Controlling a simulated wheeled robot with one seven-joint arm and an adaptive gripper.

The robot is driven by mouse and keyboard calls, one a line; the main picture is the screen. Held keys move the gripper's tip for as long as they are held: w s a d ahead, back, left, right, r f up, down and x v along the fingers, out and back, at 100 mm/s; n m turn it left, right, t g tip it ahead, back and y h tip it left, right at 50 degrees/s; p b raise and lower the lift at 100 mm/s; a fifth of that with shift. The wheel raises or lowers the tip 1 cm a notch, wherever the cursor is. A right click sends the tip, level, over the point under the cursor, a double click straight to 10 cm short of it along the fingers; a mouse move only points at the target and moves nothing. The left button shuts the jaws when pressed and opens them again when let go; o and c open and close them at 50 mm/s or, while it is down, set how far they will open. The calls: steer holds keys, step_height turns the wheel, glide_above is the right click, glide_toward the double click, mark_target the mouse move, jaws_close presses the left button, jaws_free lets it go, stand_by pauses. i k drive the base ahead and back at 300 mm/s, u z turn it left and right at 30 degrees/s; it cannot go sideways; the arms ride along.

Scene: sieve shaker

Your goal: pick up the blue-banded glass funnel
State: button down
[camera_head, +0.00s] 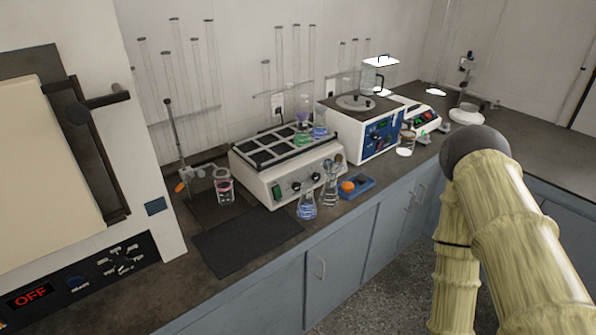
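I cannot clearly pick out a blue-banded glass funnel; the glassware is too small to tell its shape surely. A small clear glass piece with blue on it (319,128) sits on top of the white shaker box (262,183), near its back right corner. Beside it is a glass piece with purple and green (302,130). A conical glass flask with blue at its base (307,207) stands on the counter in front of the box, with a clear flask (329,192) to its right. My sleeved arm shows at the right; my gripper is out of view.
A pink-marked beaker (224,190) and a stand (178,150) are left of the shaker box. A blue tray with an orange ball (349,186) lies right of the flasks. A bare dark mat (246,241) lies in front. A blue-fronted instrument (380,134) stands further right.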

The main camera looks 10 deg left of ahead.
mark_target(332, 169)
steer(key=z, duration=1.4)
steer(key=i, duration=0.75)
steer(key=u, duration=2.8)
